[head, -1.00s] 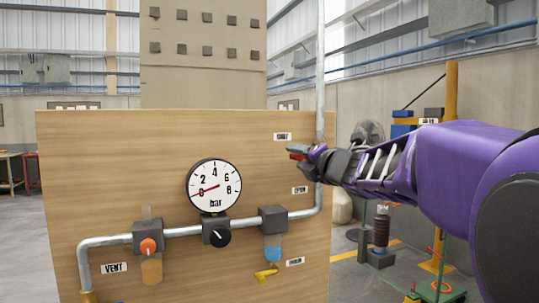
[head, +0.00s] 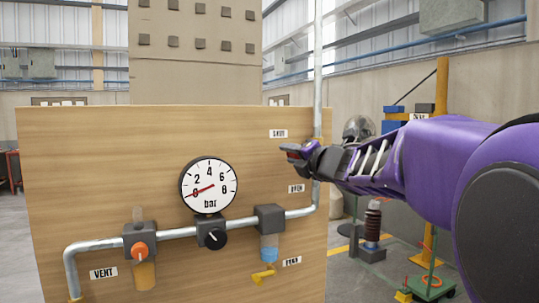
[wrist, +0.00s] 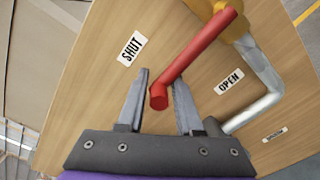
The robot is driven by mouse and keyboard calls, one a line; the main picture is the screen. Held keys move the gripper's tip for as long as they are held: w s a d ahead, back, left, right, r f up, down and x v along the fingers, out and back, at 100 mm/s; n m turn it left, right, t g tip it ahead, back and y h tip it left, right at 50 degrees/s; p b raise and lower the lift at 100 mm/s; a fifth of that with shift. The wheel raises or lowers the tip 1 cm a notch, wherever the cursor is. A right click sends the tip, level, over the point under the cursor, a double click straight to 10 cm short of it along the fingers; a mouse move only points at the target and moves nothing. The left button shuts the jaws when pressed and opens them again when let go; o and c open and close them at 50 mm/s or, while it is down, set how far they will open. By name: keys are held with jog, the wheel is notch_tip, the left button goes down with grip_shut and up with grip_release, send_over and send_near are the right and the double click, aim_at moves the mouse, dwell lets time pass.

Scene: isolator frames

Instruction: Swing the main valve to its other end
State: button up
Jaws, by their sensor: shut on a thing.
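The main valve's red lever (wrist: 200,50) runs from a brass-coloured valve body (wrist: 246,42) on the grey pipe. In the wrist view it lies between the SHUT label (wrist: 130,48) and the OPEN label (wrist: 229,82). My gripper (wrist: 160,80) is shut on the lever near its free end, one finger on each side. In the head view, my gripper (head: 293,152) is at the board's right side, between the two labels. Only a little red shows there, and my arm hides the valve body.
The wooden board (head: 110,160) carries a gauge (head: 208,186) with its needle near zero. Below it are a black knob (head: 213,238), an orange knob (head: 140,250) and a yellow drain tap (head: 263,276) on grey pipework. A green cart (head: 433,287) stands on the floor at right.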

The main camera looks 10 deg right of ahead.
grip_shut()
jog(key=shift+r, duration=0.1)
jog(key=shift+r, duration=0.2)
dwell(0.7)
